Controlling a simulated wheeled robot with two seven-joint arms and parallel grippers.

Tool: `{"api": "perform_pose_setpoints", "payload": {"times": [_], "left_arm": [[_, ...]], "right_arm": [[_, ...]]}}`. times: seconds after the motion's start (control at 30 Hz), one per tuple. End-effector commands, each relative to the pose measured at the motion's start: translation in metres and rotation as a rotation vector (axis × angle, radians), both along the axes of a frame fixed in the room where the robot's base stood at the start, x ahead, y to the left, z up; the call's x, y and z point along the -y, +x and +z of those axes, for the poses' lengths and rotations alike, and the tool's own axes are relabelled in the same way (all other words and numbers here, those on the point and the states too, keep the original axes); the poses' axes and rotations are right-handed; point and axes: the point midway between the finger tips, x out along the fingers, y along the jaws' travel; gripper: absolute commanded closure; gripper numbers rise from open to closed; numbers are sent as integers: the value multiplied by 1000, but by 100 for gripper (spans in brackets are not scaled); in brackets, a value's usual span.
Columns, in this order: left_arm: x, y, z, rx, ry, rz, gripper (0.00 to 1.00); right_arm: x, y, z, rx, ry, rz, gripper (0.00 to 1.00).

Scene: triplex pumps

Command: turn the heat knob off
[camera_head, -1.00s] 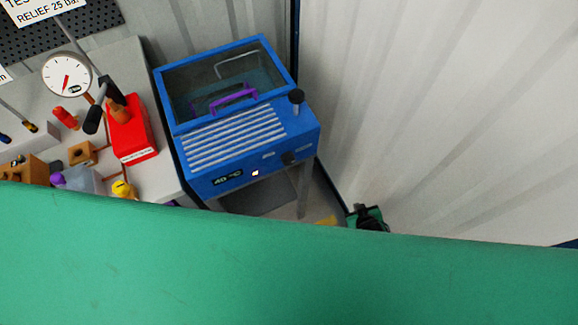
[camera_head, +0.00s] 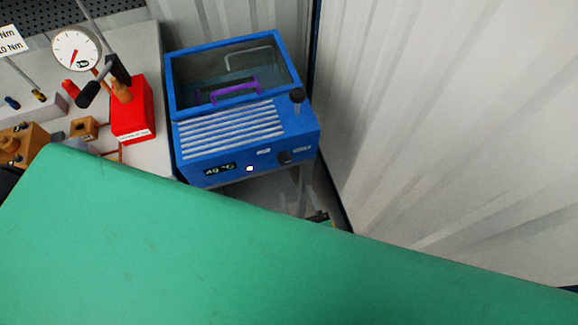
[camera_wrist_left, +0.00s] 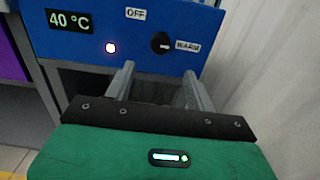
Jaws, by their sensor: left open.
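The blue heater box (camera_head: 246,155) stands at the upper centre in the head view. The black heat knob (camera_head: 284,157) is on its front face, right of the lit display. In the left wrist view the knob (camera_wrist_left: 160,42) sits between the OFF label (camera_wrist_left: 135,14) and the WARM label (camera_wrist_left: 188,45); its mark seems to face WARM. The display (camera_wrist_left: 69,20) reads 40 °C and a small light (camera_wrist_left: 110,48) glows. My left gripper (camera_wrist_left: 159,69) is open and empty, its fingers just below the knob, apart from it. In the head view my green arm mostly hides it.
A red block (camera_head: 131,112) and a round gauge (camera_head: 77,49) stand on the grey bench at left. A dark upright knob (camera_head: 297,95) is on the box's top right. A pale corrugated wall (camera_head: 440,120) is close on the right.

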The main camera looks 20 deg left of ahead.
Motion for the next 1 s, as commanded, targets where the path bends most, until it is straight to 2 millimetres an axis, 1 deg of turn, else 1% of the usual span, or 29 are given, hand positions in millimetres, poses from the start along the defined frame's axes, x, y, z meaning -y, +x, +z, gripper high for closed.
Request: {"api": "perform_pose_setpoints", "payload": {"times": [0.03,0.2,0.3,0.4,0.6,0.87,1.0], "left_arm": [[-7,10,4,4,1,1,45],[-27,40,3,1,3,0,45],[-37,54,2,1,2,-1,45],[-44,64,1,-1,1,-1,45],[-50,74,0,-2,-1,-1,45],[-50,74,-1,-2,-2,-1,45],[-50,74,-1,-2,-2,-1,72]], "right_arm": [[0,0,5,0,0,0,100],[0,0,13,0,0,1,100],[0,1,16,1,0,1,100],[0,1,18,1,0,1,100],[0,1,20,1,0,0,100],[0,1,20,1,0,0,100],[0,1,20,1,0,0,100]]}}
